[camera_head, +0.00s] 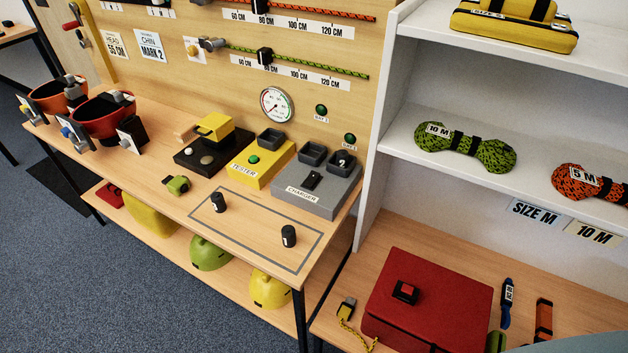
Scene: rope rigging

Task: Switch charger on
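The charger (333,196) is a grey box labelled CHARGER at the right end of the wooden workbench. A small black switch (312,180) sits on its sloped front; I cannot tell its position. Two dark square bays stand at its back: the left bay (313,152) looks empty, and the right bay (343,159) shows a small pale mark inside that I cannot make out. Neither of my grippers is in view.
A yellow tester (262,167) with a green button stands left of the charger. Two small black cylinders (219,203) (288,237) stand inside a grey outlined rectangle in front. A white shelf unit (376,130) rises close on the right, above a red box (430,295).

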